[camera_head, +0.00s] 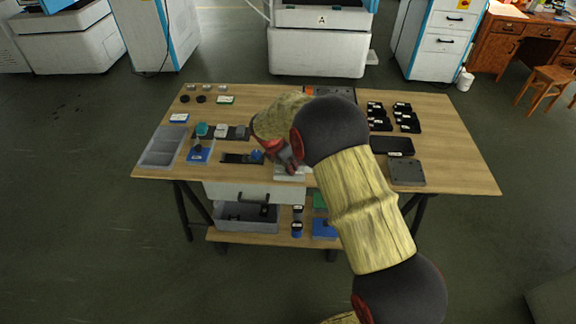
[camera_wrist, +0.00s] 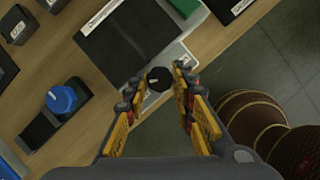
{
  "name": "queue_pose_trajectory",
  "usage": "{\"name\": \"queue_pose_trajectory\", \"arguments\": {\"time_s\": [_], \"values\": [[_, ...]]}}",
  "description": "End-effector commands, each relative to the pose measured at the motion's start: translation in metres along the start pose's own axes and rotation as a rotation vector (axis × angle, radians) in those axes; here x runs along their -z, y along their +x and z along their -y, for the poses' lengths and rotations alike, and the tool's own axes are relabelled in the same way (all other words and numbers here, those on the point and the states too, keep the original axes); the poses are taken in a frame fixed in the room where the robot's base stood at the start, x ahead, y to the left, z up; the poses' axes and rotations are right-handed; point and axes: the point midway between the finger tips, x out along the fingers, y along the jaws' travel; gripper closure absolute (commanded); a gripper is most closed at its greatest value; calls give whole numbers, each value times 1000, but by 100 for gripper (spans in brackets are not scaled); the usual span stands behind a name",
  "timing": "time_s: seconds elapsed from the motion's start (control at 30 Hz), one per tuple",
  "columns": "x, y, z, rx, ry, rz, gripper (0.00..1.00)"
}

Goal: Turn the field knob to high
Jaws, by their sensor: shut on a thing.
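The field knob (camera_wrist: 160,79) is a small black faceted knob at the front edge of a pale device (camera_wrist: 180,48) with a large dark top plate. My gripper (camera_wrist: 156,86) is shut on the knob, with one finger on each side of it in the wrist view. In the head view my gripper (camera_head: 289,165) reaches down to the pale device (camera_head: 291,176) near the table's front edge. My arm hides the knob and most of the device there. Any knob pointer or high mark is too small to read.
A blue-knobbed black fixture (camera_wrist: 62,98) stands left of the device. A grey tray (camera_head: 148,160) is at the table's left end. Black bins (camera_head: 405,122) and a grey box (camera_head: 407,174) are on the right. A drawer (camera_head: 235,192) hangs under the front edge.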

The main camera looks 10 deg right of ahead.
Motion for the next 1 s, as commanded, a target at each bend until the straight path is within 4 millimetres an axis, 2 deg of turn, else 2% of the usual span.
{"name": "queue_pose_trajectory", "arguments": {"time_s": [0.27, 0.67, 1.0], "values": [[0, 0, 0, -1, 0, 0, 100], [-1, -2, -1, 32, 76, -1, 100], [-2, -3, -4, 136, 327, -1, 100]]}}
